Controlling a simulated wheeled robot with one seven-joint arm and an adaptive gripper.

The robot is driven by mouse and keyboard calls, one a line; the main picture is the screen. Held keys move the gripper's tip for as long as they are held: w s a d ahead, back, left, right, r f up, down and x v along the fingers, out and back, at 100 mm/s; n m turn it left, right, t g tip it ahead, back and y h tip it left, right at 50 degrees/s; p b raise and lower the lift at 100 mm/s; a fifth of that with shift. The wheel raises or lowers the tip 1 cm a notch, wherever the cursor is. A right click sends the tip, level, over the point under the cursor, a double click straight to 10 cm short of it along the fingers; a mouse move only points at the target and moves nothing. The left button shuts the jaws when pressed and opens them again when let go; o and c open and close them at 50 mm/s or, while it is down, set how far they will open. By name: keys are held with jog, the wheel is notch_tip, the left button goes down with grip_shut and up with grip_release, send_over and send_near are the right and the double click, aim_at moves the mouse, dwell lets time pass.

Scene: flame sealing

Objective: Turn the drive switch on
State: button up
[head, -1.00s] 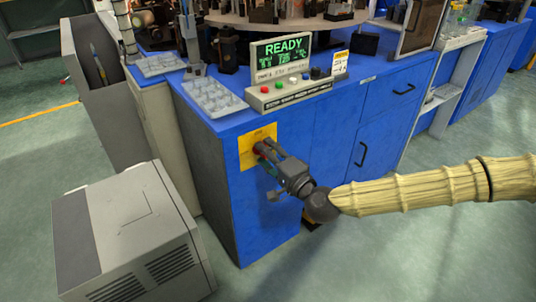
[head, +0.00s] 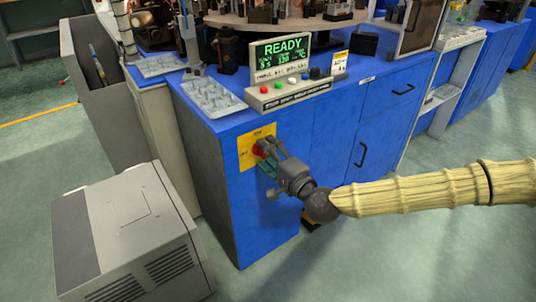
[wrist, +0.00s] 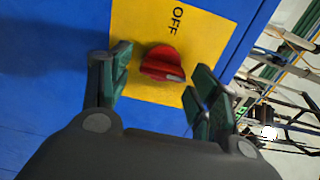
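The drive switch is a red rotary knob (wrist: 160,64) on a yellow plate (wrist: 193,30) marked OFF, fixed to the side of a blue cabinet. In the wrist view a pale mark on the knob points to the lower right, away from the OFF word. My gripper (wrist: 158,78) is open, with one dark green finger on each side of the knob. Gaps show between the knob and both fingers in that view. In the head view my gripper (head: 269,158) is at the yellow plate (head: 249,160), and the knob (head: 261,147) shows partly behind the fingers.
The blue cabinet (head: 221,177) carries a control panel (head: 289,92) with a green READY display and a grey compartment tray (head: 214,97). A large grey box (head: 130,220) stands on the floor at the left. Open floor lies at the lower right.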

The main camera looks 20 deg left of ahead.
jog(key=shift+s, duration=0.1)
jog(key=v, duration=1.2)
dwell(0.4)
